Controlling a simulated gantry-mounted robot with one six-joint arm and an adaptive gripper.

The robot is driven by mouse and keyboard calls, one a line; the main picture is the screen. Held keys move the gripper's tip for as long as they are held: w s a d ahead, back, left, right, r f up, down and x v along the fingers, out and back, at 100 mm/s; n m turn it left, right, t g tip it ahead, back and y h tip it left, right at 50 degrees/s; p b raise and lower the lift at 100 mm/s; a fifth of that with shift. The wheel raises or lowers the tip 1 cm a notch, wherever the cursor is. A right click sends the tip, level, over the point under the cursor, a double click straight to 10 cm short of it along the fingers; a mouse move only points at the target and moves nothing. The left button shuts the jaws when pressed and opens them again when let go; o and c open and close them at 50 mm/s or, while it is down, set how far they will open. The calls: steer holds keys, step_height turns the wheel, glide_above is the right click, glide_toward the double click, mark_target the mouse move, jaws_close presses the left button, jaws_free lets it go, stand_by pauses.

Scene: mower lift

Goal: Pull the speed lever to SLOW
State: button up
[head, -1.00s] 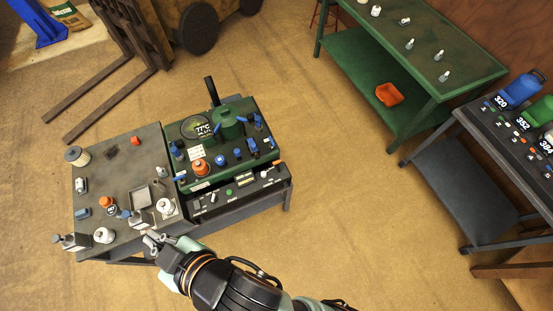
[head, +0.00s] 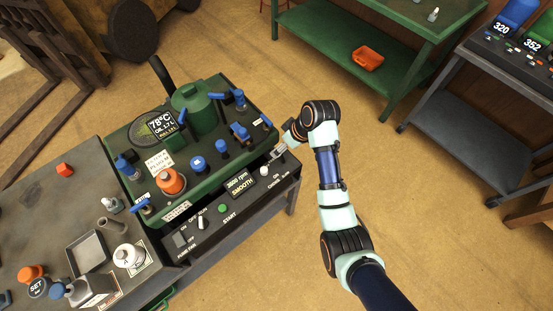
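The dark control panel (head: 215,226) runs along the front of the green engine unit (head: 147,113). Its display (head: 240,182) reads 3600 rpm and SMOOTH. A white knob (head: 264,171) stands near the panel's right end, beside small lettering that seems to read CHOKE and SLOW. It looks like the speed lever's knob, but its track is too small to make out. My gripper (head: 278,153) is at the panel's right end, just above and right of this knob. Whether it touches the lever is unclear. Its fingertips are small and partly hidden, so their opening cannot be told.
A green START button (head: 223,208) and a white-tipped switch (head: 200,222) lie left of the display. Blue-capped fittings (head: 197,163) and an orange cap (head: 170,181) rise behind the panel. A grey bench (head: 40,215) with loose parts adjoins left. Open floor lies right.

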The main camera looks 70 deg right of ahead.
steer(key=b+x, duration=0.1)
steer(key=x, duration=0.1)
steer(key=s+x, duration=0.1)
steer(key=x, duration=0.2)
steer(key=b+x, duration=0.1)
steer(key=x, duration=0.2)
steer(key=shift+s+d+f+b, duration=0.15)
steer(key=shift+d+f+b, duration=0.2)
steer(key=shift+f, duration=0.1)
steer(key=c, duration=1.7)
steer(key=shift+o, duration=0.2)
